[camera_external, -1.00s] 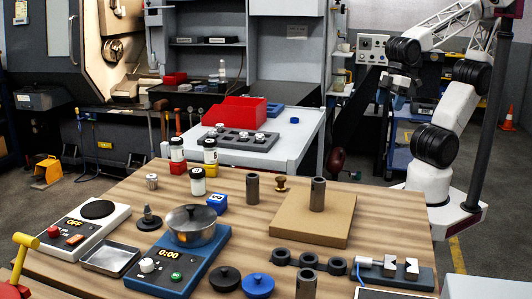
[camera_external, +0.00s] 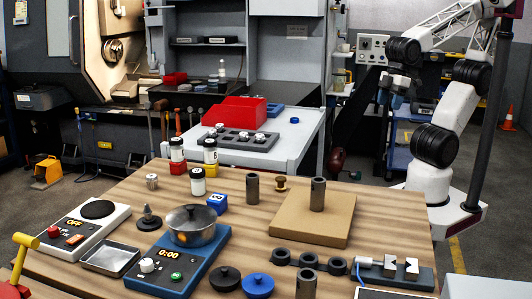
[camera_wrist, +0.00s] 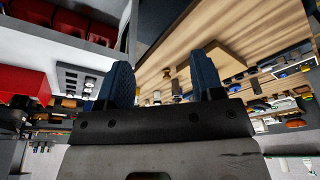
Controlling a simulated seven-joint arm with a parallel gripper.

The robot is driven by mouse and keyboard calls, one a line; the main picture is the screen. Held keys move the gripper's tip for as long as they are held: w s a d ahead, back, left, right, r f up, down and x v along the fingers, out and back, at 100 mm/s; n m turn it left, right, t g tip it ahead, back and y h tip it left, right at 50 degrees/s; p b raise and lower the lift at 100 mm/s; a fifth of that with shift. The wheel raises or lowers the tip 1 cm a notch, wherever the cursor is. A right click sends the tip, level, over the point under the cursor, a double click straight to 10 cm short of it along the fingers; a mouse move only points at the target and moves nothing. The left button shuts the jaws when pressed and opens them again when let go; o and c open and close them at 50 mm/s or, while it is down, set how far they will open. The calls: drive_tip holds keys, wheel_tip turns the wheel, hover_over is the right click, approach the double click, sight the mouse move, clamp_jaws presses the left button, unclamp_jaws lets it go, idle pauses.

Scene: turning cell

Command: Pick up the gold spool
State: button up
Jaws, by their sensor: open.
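The gold spool (camera_external: 281,184) stands upright on the wooden table, near its back edge, in the external view. It is just right of a dark grey cylinder (camera_external: 252,188) and behind the tan board (camera_external: 285,222). My gripper (camera_external: 392,101) is well to the right of the spool and higher, beyond the table's back edge. In the wrist view my gripper (camera_wrist: 163,82) shows two blue fingers wide apart, with nothing held between them. The table is seen tilted there, and its objects are too small for me to pick out the spool surely.
Another dark cylinder (camera_external: 318,194) stands on the board. A blue block (camera_external: 217,204) and a white jar (camera_external: 198,182) are left of the spool. A pot (camera_external: 190,226) sits on a blue scale. A white bench (camera_external: 310,140) with a red bin (camera_external: 236,112) stands behind.

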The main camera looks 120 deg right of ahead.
drive_tip(key=shift+w, duration=0.1)
drive_tip(key=w+a+f+m+y, duration=0.1)
drive_tip(key=w+f+m+y, duration=0.25)
drive_tip(key=w+m, duration=0.5)
drive_tip(key=w+a+f+m+y, duration=0.2)
drive_tip(key=w+m+y, duration=0.3)
drive_tip(key=w, duration=0.6)
drive_tip(key=w+d+f+m+t, duration=0.3)
drive_tip(key=w+d+f+m, duration=0.1)
drive_tip(key=w+m, duration=0.3)
drive_tip(key=w+d+f+m+t, duration=0.4)
drive_tip(key=w+d+m, duration=0.2)
drive_tip(key=w, duration=0.4)
drive_tip(key=shift+d+f+m+y, duration=0.2)
drive_tip(key=shift+m+y, duration=0.25)
drive_tip(key=shift+f, duration=0.1)
approach(281, 182)
drive_tip(key=shift+w+a+f, duration=0.4)
drive_tip(key=shift+w+f, duration=0.2)
drive_tip(key=shift+f, duration=0.1)
drive_tip(key=shift+w+a+f, duration=0.35)
drive_tip(key=shift+w+f, duration=0.2)
drive_tip(key=shift+f, duration=0.2)
drive_tip(key=shift+w+a, duration=0.1)
drive_tip(key=shift+x, duration=2.4)
